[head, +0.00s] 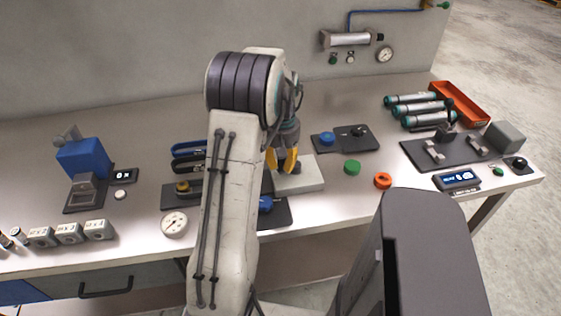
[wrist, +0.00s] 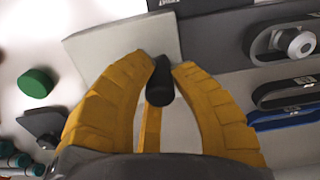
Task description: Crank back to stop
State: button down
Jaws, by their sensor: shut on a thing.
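My gripper (head: 284,163) reaches down over a pale block (head: 312,180) near the middle of the bench. In the wrist view, my gripper's yellow fingers (wrist: 158,72) are shut around a black crank handle (wrist: 159,88). The handle's top end points toward the wrist camera. The pale block (wrist: 110,50) lies beneath the fingers in that view. The rest of the crank, including its arm and any stop, is hidden by the fingers and handle.
A blue device (head: 82,158) stands at left. Teal-ended cylinders (head: 420,108) and an orange tray (head: 462,103) are at right.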

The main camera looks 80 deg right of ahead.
jog(key=shift+s+a+f+n, duration=0.1)
jog(key=shift+s+a+n, duration=0.15)
jog(key=shift+n, duration=0.45)
jog(key=c, duration=1.1)
grip_release()
jog(key=shift+o, duration=0.2)
notch_tip(320, 180, up, 12)
jog(key=shift+r, duration=0.1)
dwell(0.4)
